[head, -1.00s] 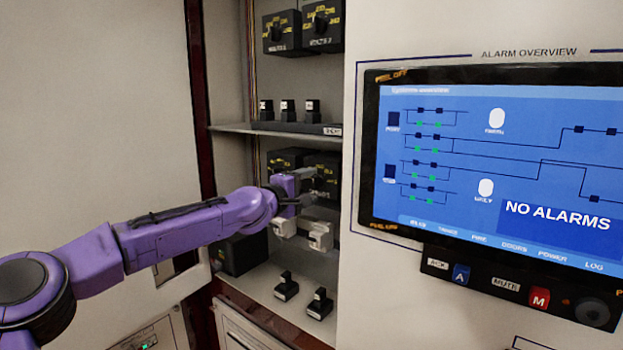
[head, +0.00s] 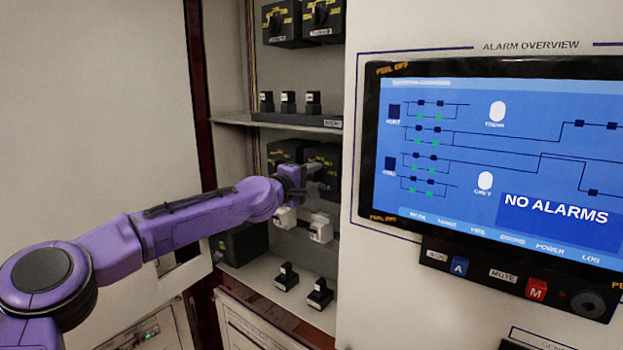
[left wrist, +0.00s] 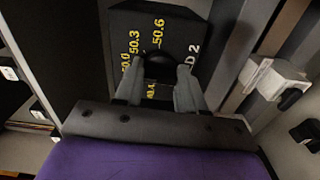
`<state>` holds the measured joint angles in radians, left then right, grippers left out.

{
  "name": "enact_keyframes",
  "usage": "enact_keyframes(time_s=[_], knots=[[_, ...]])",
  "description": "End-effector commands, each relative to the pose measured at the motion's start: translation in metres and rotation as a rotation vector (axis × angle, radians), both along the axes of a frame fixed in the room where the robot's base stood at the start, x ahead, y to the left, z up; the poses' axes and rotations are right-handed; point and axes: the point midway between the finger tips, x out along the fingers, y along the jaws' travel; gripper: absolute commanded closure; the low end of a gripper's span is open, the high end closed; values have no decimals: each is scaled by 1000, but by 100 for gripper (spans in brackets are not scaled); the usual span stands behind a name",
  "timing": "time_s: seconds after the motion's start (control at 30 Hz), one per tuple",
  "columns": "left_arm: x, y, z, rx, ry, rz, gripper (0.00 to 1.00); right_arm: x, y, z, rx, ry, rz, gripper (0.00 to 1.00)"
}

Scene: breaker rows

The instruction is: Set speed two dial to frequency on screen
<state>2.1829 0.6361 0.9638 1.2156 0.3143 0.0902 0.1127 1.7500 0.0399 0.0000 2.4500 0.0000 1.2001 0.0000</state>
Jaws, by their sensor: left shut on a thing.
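The speed two dial is a black box (left wrist: 185,20) with yellow numbers, among them 50.3 and 50.6, and a white label ending in "D 2". Its round black knob (left wrist: 160,58) sits between my left fingers (left wrist: 160,82), which are shut on it. I cannot tell which number the knob points to. In the head view my left gripper (head: 314,172) reaches into the cabinet and partly hides the dial box (head: 328,158). The screen (head: 500,150) reads "NO ALARMS" over a blue line diagram; I read no frequency on it. My right gripper is not in view.
Another black dial box (head: 283,153) stands just left. Two more dial boxes (head: 322,18) are above, past a shelf (head: 235,118). White switches (head: 320,229) sit below the gripper, and black switches (head: 319,293) lower down. The screen's panel stands close on the right.

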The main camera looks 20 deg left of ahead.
Motion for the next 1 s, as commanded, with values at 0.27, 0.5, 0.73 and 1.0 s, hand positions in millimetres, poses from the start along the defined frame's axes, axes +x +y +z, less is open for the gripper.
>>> enact_keyframes(time_s=[0.27,0.5,0.73,1.0], knots=[[0,1,-3,174,-65,2,91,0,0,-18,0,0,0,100],[0,0,-4,387,-141,2,91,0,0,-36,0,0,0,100],[0,0,-4,593,-216,2,91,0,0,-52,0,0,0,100],[0,0,-4,833,-302,1,91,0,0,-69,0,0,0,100]])
